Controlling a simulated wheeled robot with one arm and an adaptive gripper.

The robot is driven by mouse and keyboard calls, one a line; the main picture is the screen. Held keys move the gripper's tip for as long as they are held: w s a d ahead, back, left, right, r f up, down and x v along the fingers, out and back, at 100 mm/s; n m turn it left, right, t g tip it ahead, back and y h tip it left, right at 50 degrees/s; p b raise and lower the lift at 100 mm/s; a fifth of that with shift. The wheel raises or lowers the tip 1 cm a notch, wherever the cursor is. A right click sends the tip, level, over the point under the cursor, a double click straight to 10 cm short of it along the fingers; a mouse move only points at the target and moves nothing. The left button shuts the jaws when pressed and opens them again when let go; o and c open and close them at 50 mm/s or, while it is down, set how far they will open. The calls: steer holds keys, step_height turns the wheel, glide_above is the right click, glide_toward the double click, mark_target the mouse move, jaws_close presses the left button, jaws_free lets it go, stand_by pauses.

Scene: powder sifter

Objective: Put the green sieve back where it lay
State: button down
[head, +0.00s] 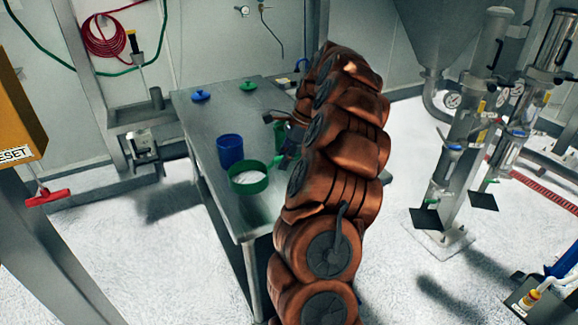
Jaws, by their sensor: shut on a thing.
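The green sieve (249,188) is a round green ring with a pale inside, at the near part of the steel table in the head view. I cannot tell whether it rests on the table or hangs just above it. My gripper (280,161) is at the sieve's right side, shut on it at a green part that looks like its handle. My orange-brown arm hides much of the gripper and the table's right side.
A blue container (230,150) stands just behind the sieve on the steel table (203,123). A blue lid (201,96) and a green lid (248,86) lie at the table's far end. The table top between the lids and the container is clear.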

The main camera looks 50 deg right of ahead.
steer(key=shift+s+d+f+m, duration=0.2)
steer(key=shift+s+d+m, duration=0.3)
steer(key=shift+d, duration=0.1)
steer(key=shift+f+b, duration=1.3)
steer(key=shift+f, duration=2.55)
steer(key=c, duration=1)
jaws_free()
steer(key=shift+v, duration=6)
steer(key=shift+s+a, duration=0.15)
steer(key=shift+s, duration=0.05)
